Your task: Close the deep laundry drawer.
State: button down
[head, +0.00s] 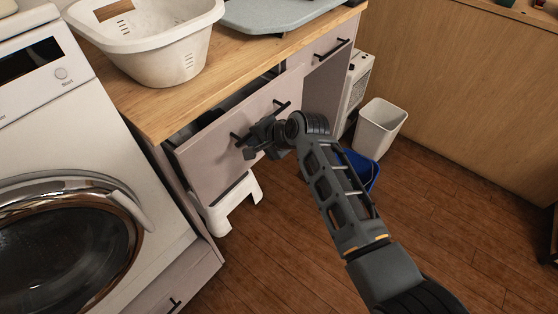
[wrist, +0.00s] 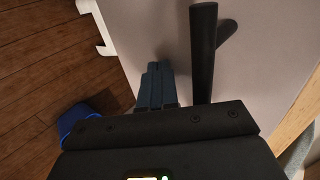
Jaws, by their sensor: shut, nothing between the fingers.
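The deep drawer (head: 214,163) under the wooden counter stands partly open, with a dark gap showing above its pale front. Its black bar handle (head: 266,120) runs along the upper part of the front. My gripper (head: 249,145) is shut and empty at the drawer front, by the handle. In the wrist view my shut fingers (wrist: 157,85) point at the pale drawer front (wrist: 250,50), beside the black handle (wrist: 203,50) and not around it. Whether the fingertips touch the front cannot be told.
A white laundry basket (head: 160,50) and a grey ironing board (head: 275,12) rest on the counter (head: 150,115). A washing machine (head: 60,150) stands at left. A white step stool (head: 232,203) is beneath the drawer. A blue bucket (head: 362,170) and white bin (head: 379,128) stand behind my arm.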

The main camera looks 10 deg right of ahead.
jog(key=w+a+b, duration=0.3)
jog(key=w+a, duration=0.2)
jog(key=shift+w+a+r, duration=0.15)
jog(key=shift+a, duration=0.1)
jog(key=shift+r, duration=0.1)
